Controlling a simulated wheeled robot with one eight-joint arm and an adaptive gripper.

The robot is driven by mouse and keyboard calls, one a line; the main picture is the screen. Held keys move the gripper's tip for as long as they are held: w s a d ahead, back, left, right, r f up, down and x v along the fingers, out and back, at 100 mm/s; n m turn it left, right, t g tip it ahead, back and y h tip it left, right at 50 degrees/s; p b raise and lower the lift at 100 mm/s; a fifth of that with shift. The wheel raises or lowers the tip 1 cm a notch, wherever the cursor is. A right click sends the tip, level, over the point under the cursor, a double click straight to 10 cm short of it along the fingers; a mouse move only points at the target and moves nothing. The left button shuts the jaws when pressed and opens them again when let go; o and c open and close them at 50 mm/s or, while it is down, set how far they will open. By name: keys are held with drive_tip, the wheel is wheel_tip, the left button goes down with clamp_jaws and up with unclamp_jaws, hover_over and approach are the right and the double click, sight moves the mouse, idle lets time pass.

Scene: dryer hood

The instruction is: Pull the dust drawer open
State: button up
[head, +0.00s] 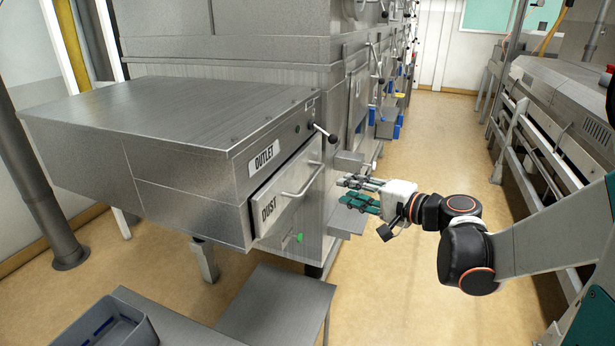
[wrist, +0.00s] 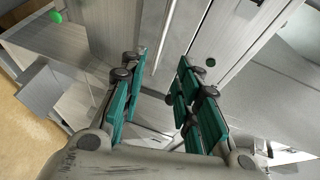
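The dust drawer (head: 284,200) has a metal front labelled DUST, low on the grey cabinet under the OUTLET label. Its front sits close against the cabinet. Its bar handle (head: 304,181) stands out from the front. My gripper (head: 346,190) is to the right of the handle, apart from it, with its green-padded fingers pointing left. In the wrist view the fingers of my gripper (wrist: 161,75) are spread with a clear gap and nothing held between them. I cannot clearly make out the drawer handle in the wrist view.
A black-knobbed lever (head: 325,133) sticks out above the drawer. A metal table (head: 278,303) stands below in front, with a grey bin (head: 108,325) at the lower left. Another machine (head: 560,110) lines the right side. The aisle floor (head: 425,145) between is clear.

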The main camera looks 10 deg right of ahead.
sight(313, 177)
drive_tip(key=b+x, duration=0.3)
drive_tip(key=x, duration=1)
drive_tip(key=shift+a+f, duration=0.1)
drive_tip(key=shift+c, duration=0.4)
clamp_jaws()
